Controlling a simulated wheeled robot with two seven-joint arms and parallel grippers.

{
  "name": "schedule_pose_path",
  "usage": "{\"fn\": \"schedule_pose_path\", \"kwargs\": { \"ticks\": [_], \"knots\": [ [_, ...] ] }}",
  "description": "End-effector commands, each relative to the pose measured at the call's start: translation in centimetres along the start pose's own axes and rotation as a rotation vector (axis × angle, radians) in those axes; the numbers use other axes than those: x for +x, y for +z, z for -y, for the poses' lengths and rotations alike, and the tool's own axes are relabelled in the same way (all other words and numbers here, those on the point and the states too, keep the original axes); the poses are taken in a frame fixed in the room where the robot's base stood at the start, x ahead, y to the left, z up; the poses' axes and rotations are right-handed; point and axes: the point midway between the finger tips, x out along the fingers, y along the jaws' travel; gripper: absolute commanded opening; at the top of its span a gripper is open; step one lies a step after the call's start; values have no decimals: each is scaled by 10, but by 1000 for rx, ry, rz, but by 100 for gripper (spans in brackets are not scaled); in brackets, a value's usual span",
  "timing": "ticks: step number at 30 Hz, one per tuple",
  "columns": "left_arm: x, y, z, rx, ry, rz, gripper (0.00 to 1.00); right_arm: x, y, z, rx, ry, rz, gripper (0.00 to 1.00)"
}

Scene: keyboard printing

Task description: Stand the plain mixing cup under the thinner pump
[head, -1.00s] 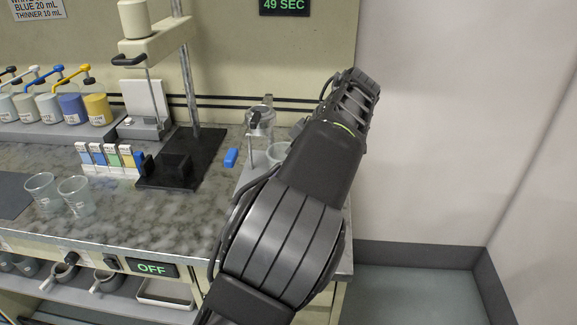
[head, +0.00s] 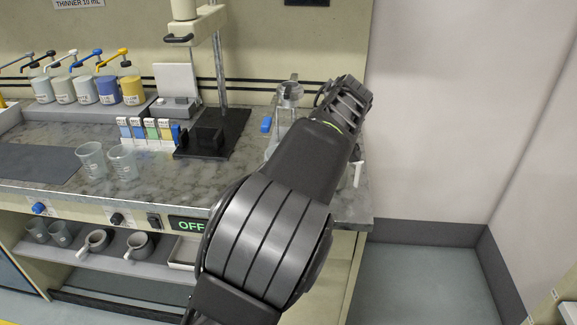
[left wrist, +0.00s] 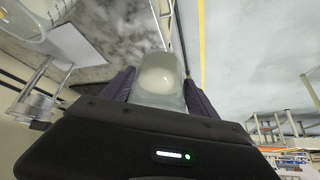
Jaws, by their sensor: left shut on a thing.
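My left gripper (left wrist: 158,88) is shut on a pale translucent cup (left wrist: 160,70), which shows between the two dark fingers in the left wrist view. In the head view my left arm runs up over the right end of the bench, and its own links hide the fingers and most of the held cup. Two clear cups (head: 92,160) (head: 122,163) stand on the bench at the left. My right gripper is not in view.
A row of pump bottles (head: 87,90) stands at the back left. A black-based stand (head: 212,135), small coloured boxes (head: 148,132) and a blue item (head: 266,124) are on the bench. The bench middle (head: 170,175) is clear. Mugs (head: 139,246) stand on the shelf below.

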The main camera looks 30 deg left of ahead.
Motion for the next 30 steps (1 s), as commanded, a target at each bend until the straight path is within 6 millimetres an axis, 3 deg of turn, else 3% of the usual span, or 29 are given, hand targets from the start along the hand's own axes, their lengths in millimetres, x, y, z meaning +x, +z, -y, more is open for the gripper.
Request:
{"fn": "schedule_pose_path", "kwargs": {
  "ticks": [8,14,19,24,30],
  "knots": [
    [33,11,1,187,122,6,23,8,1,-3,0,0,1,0],
    [64,37,1,424,275,8,23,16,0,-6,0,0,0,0],
    [86,90,2,756,494,11,22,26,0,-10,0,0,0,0],
    [83,146,6,1062,692,3,22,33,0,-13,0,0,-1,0],
    [76,169,10,1182,763,-1,22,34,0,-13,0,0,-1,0]
  ]
}}
